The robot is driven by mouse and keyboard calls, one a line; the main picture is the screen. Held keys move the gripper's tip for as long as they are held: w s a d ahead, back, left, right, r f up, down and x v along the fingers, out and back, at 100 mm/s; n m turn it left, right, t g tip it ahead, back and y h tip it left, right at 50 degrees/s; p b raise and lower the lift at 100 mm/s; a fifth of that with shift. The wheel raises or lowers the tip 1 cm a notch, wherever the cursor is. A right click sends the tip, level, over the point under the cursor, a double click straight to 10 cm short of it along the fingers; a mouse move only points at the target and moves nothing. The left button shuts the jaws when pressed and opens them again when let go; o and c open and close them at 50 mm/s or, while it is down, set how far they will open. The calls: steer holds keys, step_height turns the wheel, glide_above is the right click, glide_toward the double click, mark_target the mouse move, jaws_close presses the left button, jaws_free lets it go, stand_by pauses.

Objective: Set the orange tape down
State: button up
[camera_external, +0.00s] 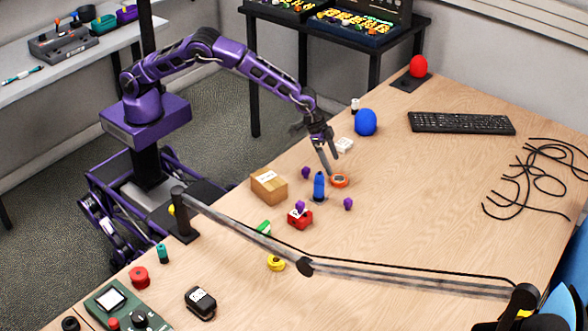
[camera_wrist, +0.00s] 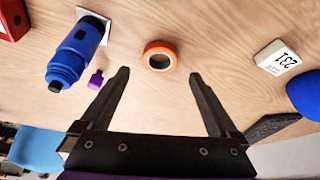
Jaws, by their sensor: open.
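The orange tape (camera_external: 340,181) is a small ring lying flat on the wooden table, just right of the blue bottle. In the wrist view the tape (camera_wrist: 160,56) lies beyond the fingertips, centred between them and apart from both. My gripper (camera_external: 334,163) is open and empty, above and close to the tape. In the wrist view my gripper (camera_wrist: 159,73) shows its two dark fingers spread wide with only table between them.
A blue bottle (camera_external: 319,186) stands close left of the tape, with purple pieces nearby. A white block (camera_external: 344,145) and a blue ball (camera_external: 366,122) are behind it. A cardboard box (camera_external: 269,187) stands left. The table right of the tape is clear up to black cables (camera_external: 540,180).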

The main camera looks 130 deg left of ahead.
steer(key=v, duration=0.6)
steer(key=shift+r, duration=0.2)
steer(key=shift+s, duration=0.1)
